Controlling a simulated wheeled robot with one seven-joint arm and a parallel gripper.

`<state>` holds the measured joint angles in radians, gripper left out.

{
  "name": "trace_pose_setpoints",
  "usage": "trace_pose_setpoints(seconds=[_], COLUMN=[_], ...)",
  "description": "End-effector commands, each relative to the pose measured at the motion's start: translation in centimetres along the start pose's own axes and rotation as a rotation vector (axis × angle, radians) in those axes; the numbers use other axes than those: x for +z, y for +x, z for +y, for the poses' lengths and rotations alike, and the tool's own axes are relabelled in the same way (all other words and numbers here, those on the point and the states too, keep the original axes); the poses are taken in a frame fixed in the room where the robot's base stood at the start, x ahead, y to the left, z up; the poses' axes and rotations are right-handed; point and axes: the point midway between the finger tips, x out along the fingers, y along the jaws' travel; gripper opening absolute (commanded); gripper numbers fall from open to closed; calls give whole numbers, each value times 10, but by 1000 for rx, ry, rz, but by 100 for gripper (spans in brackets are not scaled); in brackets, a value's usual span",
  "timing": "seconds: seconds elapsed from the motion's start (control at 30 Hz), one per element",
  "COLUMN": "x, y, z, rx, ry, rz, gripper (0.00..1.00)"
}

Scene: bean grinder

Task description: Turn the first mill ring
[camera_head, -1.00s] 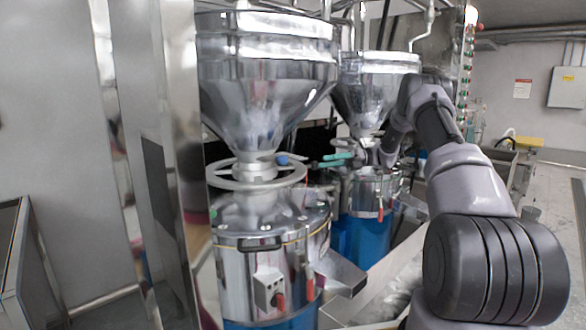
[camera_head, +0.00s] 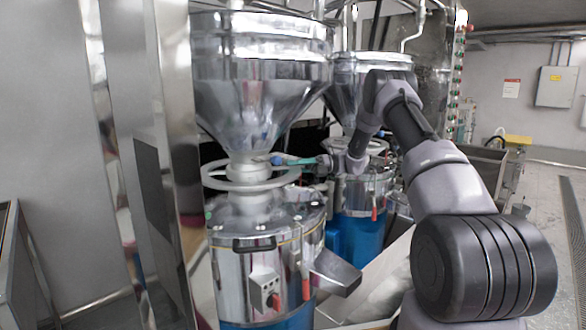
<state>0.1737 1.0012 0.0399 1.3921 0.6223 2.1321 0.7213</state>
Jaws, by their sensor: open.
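The nearest mill (camera_head: 265,265) is a steel drum with a large funnel hopper (camera_head: 260,95) above it. Its mill ring (camera_head: 222,184), a grey handwheel with spokes, lies level around the neck between drum and hopper. A blue knob (camera_head: 276,160) stands on the ring's far right side. My gripper (camera_head: 299,162) has teal fingers and reaches in from the right. It is open, its fingertips close to the blue knob. I cannot tell whether they touch it.
A second mill with a blue base (camera_head: 357,238) and its own hopper (camera_head: 358,82) stands behind, close to my arm. A discharge chute (camera_head: 335,274) juts from the first mill's right side. Steel panels (camera_head: 150,150) stand on the left. Open floor lies at the right.

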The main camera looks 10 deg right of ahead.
Motion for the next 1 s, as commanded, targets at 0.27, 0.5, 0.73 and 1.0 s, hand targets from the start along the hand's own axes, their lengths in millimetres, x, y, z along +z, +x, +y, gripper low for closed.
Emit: trace_pose_setpoints(seconds=[0.27,0.5,0.73,1.0], x=[0,0,1,1], y=[0,0,0,0], z=[0,0,0,0], rx=[0,0,0,-1], ry=[0,-1,-3,-5], rz=[0,-1,-1,-1], gripper=[53,0,0,0])
